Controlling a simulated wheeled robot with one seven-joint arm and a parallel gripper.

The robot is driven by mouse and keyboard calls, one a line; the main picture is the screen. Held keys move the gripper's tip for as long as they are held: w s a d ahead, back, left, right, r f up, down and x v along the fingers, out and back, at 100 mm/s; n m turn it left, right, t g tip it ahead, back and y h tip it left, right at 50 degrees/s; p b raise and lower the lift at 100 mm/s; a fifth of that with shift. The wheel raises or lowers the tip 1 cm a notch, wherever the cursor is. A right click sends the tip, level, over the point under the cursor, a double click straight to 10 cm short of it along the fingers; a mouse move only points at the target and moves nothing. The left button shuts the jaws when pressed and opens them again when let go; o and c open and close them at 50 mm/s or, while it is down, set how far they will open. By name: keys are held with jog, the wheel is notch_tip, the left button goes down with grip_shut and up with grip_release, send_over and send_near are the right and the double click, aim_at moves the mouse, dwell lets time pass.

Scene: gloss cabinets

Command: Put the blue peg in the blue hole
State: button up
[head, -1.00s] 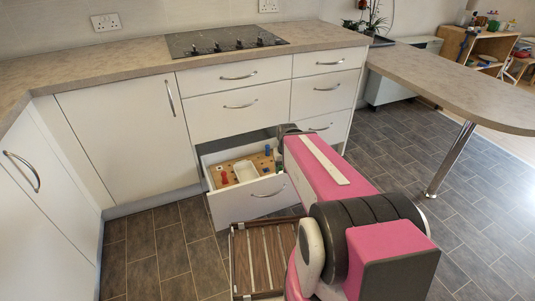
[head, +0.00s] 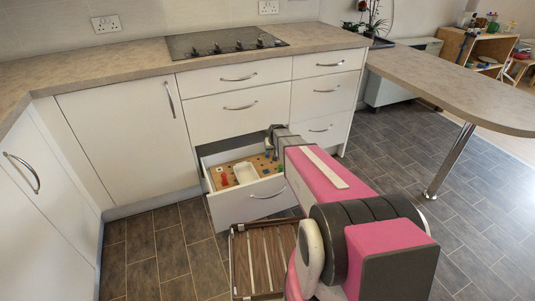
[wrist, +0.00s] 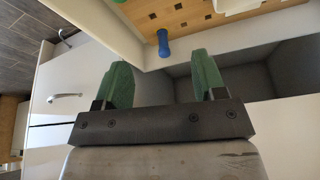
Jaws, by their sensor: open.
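The blue peg (wrist: 163,43) shows in the wrist view at the edge of the wooden board (wrist: 185,14), near a corner of the drawer. It is in front of my gripper, apart from the fingers and roughly in line with the gap between them. My gripper (wrist: 162,78) has two green fingers spread wide with nothing between them. In the head view my gripper (head: 272,142) is at the back right of the open drawer, and the board (head: 226,168) lies inside it. I cannot tell which hole is the blue one.
The open drawer (head: 250,203) has white walls close to my gripper. A white container (head: 245,173) sits on the board, with a red peg (head: 224,180) to its left. A slatted wooden piece (head: 265,258) is on the floor in front. The counter (head: 120,62) is above.

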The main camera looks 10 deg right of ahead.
jog(key=w+f, duration=0.4)
jog(key=w, duration=0.2)
jog(key=w+f+t, duration=0.1)
jog(key=w+f, duration=0.3)
jog(key=w, duration=0.2)
jog(key=w+f+t, duration=0.1)
jog(key=w+f, duration=0.3)
jog(key=w, duration=0.2)
jog(key=shift+d+f, duration=0.2)
jog(key=shift+f, duration=0.05)
jog(key=shift+s+x, duration=0.2)
jog(key=shift+x, duration=2.65)
jog(key=shift+f, duration=0.15)
jog(key=shift+c, duration=0.3)
jog(key=c, duration=0.9)
